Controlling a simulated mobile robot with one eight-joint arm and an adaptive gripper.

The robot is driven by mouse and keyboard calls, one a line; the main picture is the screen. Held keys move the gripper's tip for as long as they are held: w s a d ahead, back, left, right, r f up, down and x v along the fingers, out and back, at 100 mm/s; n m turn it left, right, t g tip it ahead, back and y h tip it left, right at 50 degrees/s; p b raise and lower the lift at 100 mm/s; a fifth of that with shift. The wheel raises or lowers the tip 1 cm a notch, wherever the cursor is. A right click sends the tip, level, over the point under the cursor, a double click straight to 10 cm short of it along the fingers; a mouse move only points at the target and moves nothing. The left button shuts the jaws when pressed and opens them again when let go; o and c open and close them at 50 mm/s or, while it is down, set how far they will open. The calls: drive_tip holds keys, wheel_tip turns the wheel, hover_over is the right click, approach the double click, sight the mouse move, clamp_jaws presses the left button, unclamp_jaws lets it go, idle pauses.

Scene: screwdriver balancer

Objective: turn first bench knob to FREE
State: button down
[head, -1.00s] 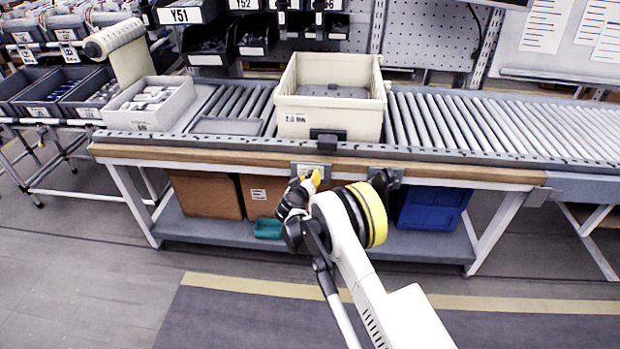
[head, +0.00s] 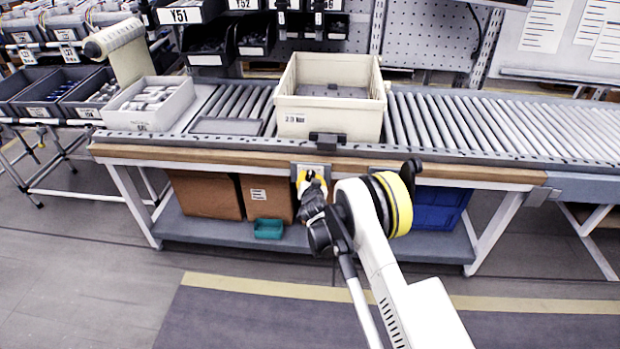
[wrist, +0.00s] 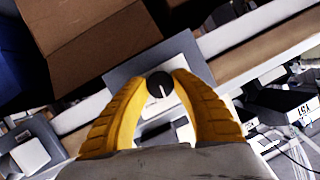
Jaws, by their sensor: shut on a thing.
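The first bench knob (wrist: 159,86) is a round black knob with a white pointer line, on a grey plate (wrist: 122,74) in the wrist view. The line points down and slightly right in that picture. My gripper (wrist: 161,78) has its two yellow fingers around the knob, shut on it from both sides. In the head view my gripper (head: 311,181) is at the plate (head: 298,168) on the bench's front edge. The knob is hidden there by my fingers. I cannot read any FREE marking.
A second grey plate with a pale block (wrist: 33,152) shows at the left of the wrist view. A beige tote (head: 330,122) stands on the roller conveyor above. Brown boxes (head: 205,195), a teal tray (head: 268,229) and a blue bin (head: 432,212) sit on the lower shelf.

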drive_tip(key=m+y, duration=0.1)
drive_tip(key=m, duration=0.1)
drive_tip(key=shift+d+m+t+y, duration=0.1)
drive_tip(key=shift+m+t+y, duration=0.2)
drive_tip(key=shift+m, duration=0.1)
drive_tip(key=shift+m+t+y, duration=0.3)
drive_tip(key=shift+m+y, duration=0.4)
drive_tip(key=shift+m, duration=0.8)
drive_tip(key=c, duration=1)
unclamp_jaws()
drive_tip(key=v, duration=0.7)
drive_tip(key=shift+s, duration=0.25)
